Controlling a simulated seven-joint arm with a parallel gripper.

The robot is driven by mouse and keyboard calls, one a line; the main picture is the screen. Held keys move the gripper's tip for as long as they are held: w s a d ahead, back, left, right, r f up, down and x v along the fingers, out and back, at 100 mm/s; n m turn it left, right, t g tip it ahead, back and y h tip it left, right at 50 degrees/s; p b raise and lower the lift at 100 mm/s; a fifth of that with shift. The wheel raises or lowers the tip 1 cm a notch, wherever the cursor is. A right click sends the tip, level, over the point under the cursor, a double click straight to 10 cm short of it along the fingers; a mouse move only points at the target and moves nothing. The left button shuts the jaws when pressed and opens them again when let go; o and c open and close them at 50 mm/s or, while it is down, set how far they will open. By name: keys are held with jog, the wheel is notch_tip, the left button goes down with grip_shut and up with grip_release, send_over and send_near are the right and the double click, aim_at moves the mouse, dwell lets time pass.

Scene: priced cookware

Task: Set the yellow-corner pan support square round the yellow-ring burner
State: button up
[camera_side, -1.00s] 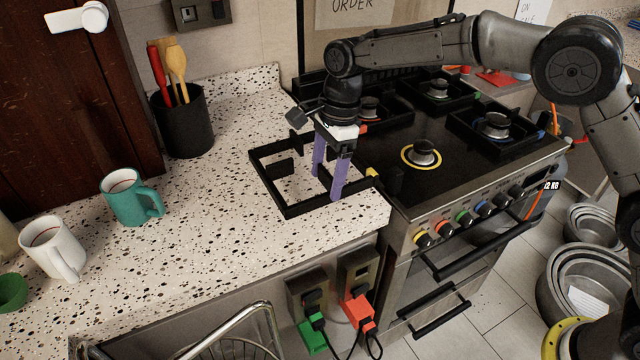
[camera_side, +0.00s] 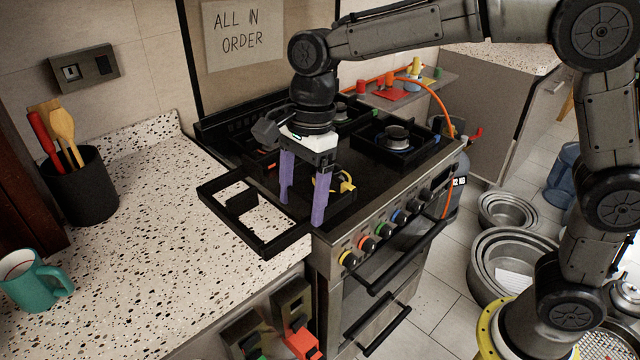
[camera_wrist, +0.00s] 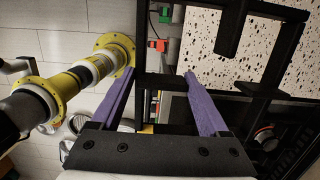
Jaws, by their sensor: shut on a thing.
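The black square pan support (camera_side: 215,214) is held by my gripper (camera_side: 300,211), with the purple fingers shut on its hob-side part. Its open frame spans the right edge of the counter and the near-left part of the hob. I cannot tell its exact height. The yellow ring of the burner (camera_side: 318,182) shows partly behind the fingers; the burner itself is mostly hidden. A yellow patch (camera_side: 347,184) beside it looks like the support's yellow corner. In the wrist view, a bar of the support (camera_wrist: 165,82) lies between the fingertips (camera_wrist: 160,76).
Other burners carry black supports, such as the blue-marked one (camera_side: 396,140) at back right. The speckled counter (camera_side: 150,200) holds a teal mug (camera_side: 32,281) and a black utensil pot (camera_side: 80,187). Coloured knobs (camera_side: 382,229) line the stove front. Steel pans (camera_side: 505,260) stand on the floor.

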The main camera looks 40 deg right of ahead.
dwell(0.5)
jog(key=shift+w+a+r+n, duration=0.1)
jog(key=shift+w+r+n, duration=0.2)
jog(key=shift+n, duration=0.5)
jog(key=w+d+f, duration=0.1)
jog(key=w+d, duration=0.2)
jog(key=d, duration=0.5)
jog(key=w+d+f+m, duration=0.1)
jog(key=w+d, duration=0.3)
jog(key=d, duration=0.5)
jog(key=w+d+f, duration=0.3)
jog(key=d, duration=0.5)
jog(key=shift+w+d+m, duration=0.15)
jog(key=shift+d+m, duration=0.15)
jog(key=shift+m, duration=0.1)
jog(key=shift+f, duration=0.1)
jog(key=shift+f, duration=2.35)
jog(key=shift+f, duration=0.1)
jog(key=shift+f, duration=1.5)
